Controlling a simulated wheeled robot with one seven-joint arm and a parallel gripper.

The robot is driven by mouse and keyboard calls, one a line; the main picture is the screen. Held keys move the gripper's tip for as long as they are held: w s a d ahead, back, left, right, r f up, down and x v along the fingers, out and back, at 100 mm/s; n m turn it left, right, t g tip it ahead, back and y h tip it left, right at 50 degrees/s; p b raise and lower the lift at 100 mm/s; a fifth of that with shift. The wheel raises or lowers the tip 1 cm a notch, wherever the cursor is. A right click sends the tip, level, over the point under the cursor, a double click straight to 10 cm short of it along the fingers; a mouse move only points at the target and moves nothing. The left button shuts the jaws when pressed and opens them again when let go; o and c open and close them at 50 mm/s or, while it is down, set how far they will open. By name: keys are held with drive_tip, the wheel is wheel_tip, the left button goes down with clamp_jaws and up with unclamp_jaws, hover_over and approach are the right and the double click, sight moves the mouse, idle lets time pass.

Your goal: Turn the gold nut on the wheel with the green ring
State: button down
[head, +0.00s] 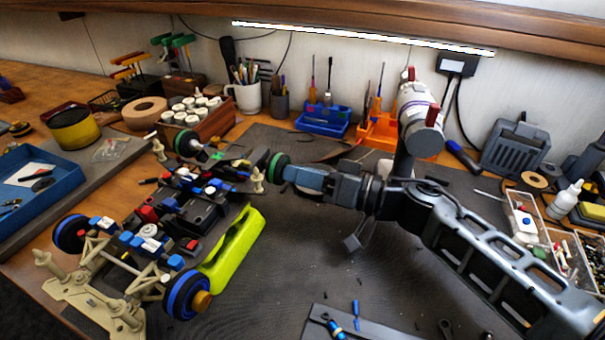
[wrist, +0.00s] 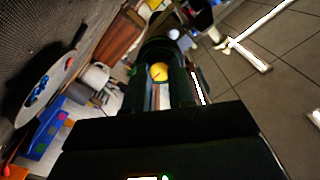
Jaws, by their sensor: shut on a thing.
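The racecar chassis (head: 165,215) stands left of centre in the head view. Its near-right wheel with the green ring (head: 278,166) faces my gripper (head: 290,173). My gripper reaches in from the right, its tips against the wheel's outer side. In the wrist view the gold nut (wrist: 158,72) shows between my fingers (wrist: 160,88), with the dark wheel (wrist: 160,50) behind it. My gripper is shut on the nut. The head view hides the nut behind my fingers. Another green-ringed wheel (head: 187,143) is on the chassis's far side.
Two blue-ringed wheels are at the chassis's other end; the nearer wheel (head: 180,293) has a gold nut (head: 201,301). A yellow-green body part (head: 233,247) lies beside the chassis. A tool tray (head: 350,328) lies at the front. The dark mat (head: 290,260) between is mostly clear.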

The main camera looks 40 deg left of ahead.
drive_tip(key=shift+n, duration=1.5)
drive_tip(key=c, duration=0.9)
unclamp_jaws()
drive_tip(key=shift+b+v, duration=0.6)
drive_tip(key=shift+v, duration=3.3)
